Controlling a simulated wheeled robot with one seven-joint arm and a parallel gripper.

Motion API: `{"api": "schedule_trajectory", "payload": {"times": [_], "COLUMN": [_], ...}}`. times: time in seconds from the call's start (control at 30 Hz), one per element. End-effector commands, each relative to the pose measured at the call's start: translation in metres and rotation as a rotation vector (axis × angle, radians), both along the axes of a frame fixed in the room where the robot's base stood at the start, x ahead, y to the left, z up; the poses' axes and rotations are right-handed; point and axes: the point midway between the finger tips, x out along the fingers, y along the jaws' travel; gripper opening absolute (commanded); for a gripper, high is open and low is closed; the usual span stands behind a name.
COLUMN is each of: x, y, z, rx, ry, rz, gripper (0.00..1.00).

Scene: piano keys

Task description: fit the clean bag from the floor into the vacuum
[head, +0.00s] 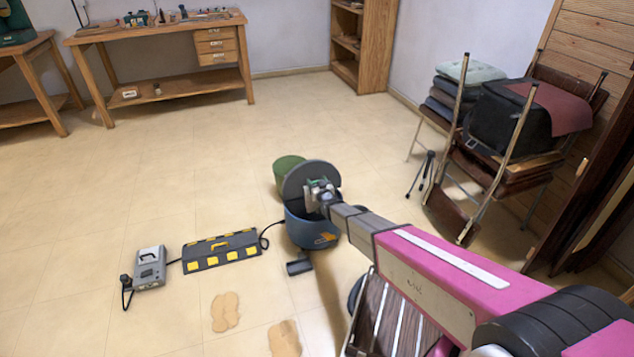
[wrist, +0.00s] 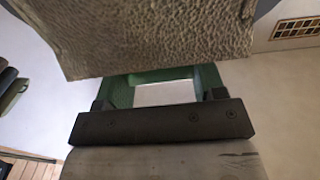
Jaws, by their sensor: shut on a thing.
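The vacuum (head: 313,232) is a blue tub on the floor at the centre of the head view. Its round dark grey lid (head: 297,178) stands tilted up behind my gripper. My gripper (head: 319,190) is just above the tub, in front of the lid. In the wrist view its green fingers (wrist: 160,82) are shut on a grey-brown, crinkled thing with a straight edge, which looks like the bag (wrist: 155,35). The held bag is hard to make out in the head view. The tub's inside is largely hidden by my arm and gripper.
A green bin (head: 286,168) stands behind the vacuum. Tan patches (head: 226,311) mark the floor.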

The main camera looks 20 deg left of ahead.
Motion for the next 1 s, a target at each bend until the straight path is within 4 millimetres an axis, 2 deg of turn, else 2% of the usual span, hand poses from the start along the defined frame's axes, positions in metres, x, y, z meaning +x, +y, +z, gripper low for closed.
{"api": "schedule_trajectory", "payload": {"times": [1.0], "x": [0.0], "y": [0.0], "z": [-0.026], "rx": [0.001], "ry": [-0.001], "rz": [0.0], "gripper": [0.37]}}
